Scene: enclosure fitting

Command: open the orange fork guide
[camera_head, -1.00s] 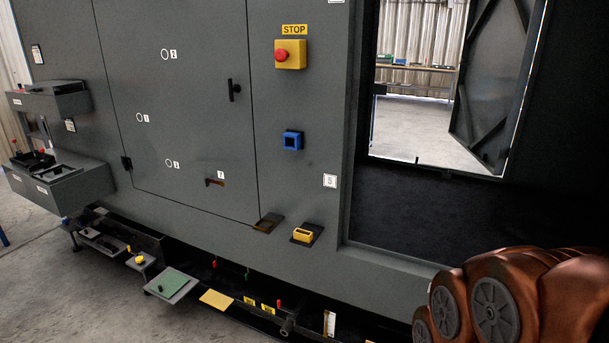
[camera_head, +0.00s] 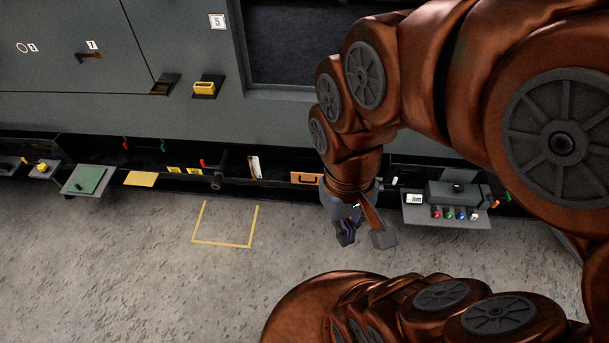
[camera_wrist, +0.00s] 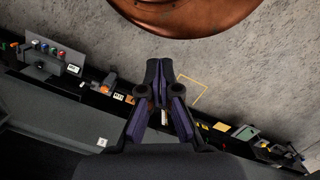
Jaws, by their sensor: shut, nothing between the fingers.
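A small orange panel (camera_head: 305,178) with a dark handle-like shape sits low along the machine's base in the head view. It is the closest match to the orange fork guide; I cannot tell its swing from here. My gripper (camera_head: 346,240) points down over the floor, to the right of the orange panel and nearer the camera, apart from it. In the wrist view my gripper (camera_wrist: 158,72) has its purple-grey fingers together at the tips, with nothing between them.
A button box (camera_head: 452,196) stands out from the base right of my gripper. A green-topped plate (camera_head: 86,180), a yellow plate (camera_head: 141,179) and a white card (camera_head: 254,167) line the base leftward. A yellow floor outline (camera_head: 222,244) lies on open concrete. The grey machine wall (camera_head: 190,40) rises behind.

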